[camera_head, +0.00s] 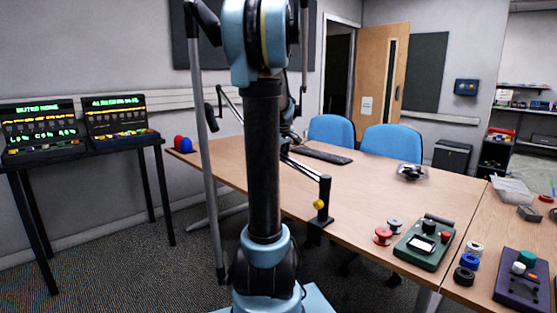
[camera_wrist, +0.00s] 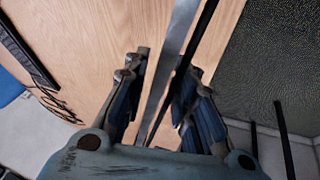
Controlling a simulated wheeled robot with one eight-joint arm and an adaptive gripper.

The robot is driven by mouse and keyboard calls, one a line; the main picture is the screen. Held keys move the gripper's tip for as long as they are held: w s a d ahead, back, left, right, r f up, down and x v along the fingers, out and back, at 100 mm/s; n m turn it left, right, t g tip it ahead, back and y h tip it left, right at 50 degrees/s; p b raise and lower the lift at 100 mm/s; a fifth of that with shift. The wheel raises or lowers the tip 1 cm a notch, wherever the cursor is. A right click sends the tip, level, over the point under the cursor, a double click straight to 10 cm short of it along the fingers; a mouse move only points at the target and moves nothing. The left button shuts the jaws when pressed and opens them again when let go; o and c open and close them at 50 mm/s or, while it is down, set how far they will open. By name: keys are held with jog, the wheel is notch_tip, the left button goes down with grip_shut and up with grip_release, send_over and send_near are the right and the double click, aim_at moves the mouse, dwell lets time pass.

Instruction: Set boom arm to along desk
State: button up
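The boom arm (camera_head: 304,168) is a thin dark bar. It runs from the top of a short black post (camera_head: 325,192) clamped at the desk's near edge, back and left over the desk top, until my own arm hides it. A yellow knob (camera_head: 319,204) sits on the post. In the wrist view, a grey bar (camera_wrist: 176,50) and a black bar (camera_wrist: 204,40), apparently the boom, run lengthwise past my gripper (camera_wrist: 166,70). The gripper's fingers are apart, with the grey bar between them; wood shows between it and the left finger. Contact at the right finger is unclear.
The desk (camera_head: 400,190) is mostly bare around the boom. A keyboard (camera_head: 322,154) lies behind it, and blue chairs (camera_head: 332,130) stand at the far side. A green device (camera_head: 424,243) and several spools (camera_head: 383,236) are at right. Two display consoles (camera_head: 40,130) stand at left.

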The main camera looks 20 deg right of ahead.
jog(key=shift+o, duration=1)
jog(key=shift+r, duration=0.1)
jog(key=v, duration=1.1)
jog(key=shift+s+r, duration=0.15)
jog(key=shift+r, duration=0.15)
jog(key=shift+a, duration=0.1)
jog(key=s+a+f+m+g+y, duration=0.1)
jog(key=s+a+f+m+g, duration=0.1)
jog(key=s+a+f, duration=2)
jog(key=s+f, duration=0.3)
jog(key=s, duration=0.4)
jog(key=shift+a+f+m+g, duration=0.3)
jog(key=shift+a+f, duration=0.05)
